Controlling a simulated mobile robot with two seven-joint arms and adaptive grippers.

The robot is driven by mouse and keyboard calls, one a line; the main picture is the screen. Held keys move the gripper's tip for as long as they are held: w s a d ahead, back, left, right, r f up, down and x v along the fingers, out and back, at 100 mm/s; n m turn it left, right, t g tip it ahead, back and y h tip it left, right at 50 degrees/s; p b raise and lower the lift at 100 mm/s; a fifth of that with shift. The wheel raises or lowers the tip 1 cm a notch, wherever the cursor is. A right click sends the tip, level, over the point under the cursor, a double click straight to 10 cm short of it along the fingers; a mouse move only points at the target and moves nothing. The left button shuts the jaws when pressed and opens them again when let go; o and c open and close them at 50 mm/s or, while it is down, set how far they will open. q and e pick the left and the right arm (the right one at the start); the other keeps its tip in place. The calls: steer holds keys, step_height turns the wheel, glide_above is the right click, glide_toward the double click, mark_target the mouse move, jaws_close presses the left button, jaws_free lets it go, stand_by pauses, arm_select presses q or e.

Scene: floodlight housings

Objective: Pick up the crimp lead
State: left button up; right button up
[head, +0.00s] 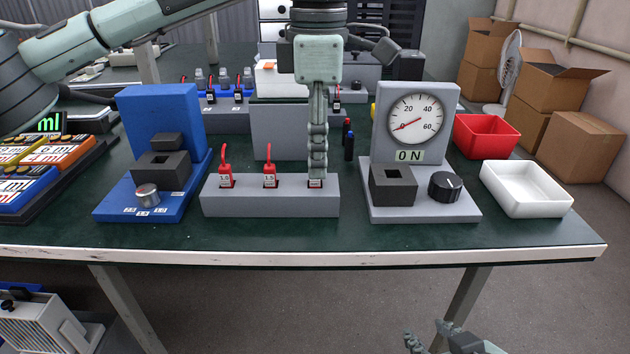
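A grey block (255,204) near the table's front holds a row of crimp leads. Two have red tops and white "1.5" labels: the left lead (226,172) and the middle lead (270,172). At the right slot, the label of a third lead (315,184) shows just below my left gripper (317,172), which points straight down over it and hides its top. The fingers are seen edge-on, so their gap and any grip are hidden. My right gripper (427,338) is low at the bottom edge, in front of the table, its fingers apart and empty.
A blue fixture (160,118) stands left of the block, and a grey gauge stand (420,125) reading "ON" stands right. A white bin (527,190) and red bin (485,137) are at the right. Grey racks with leads and bottles stand behind.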

mark_target(315, 184)
arm_select(q)
step_height(315, 184, down, 2)
steer(key=shift+f, duration=0.25)
steer(key=shift+c, duration=0.6)
jaws_close()
steer(key=shift+r, duration=0.1)
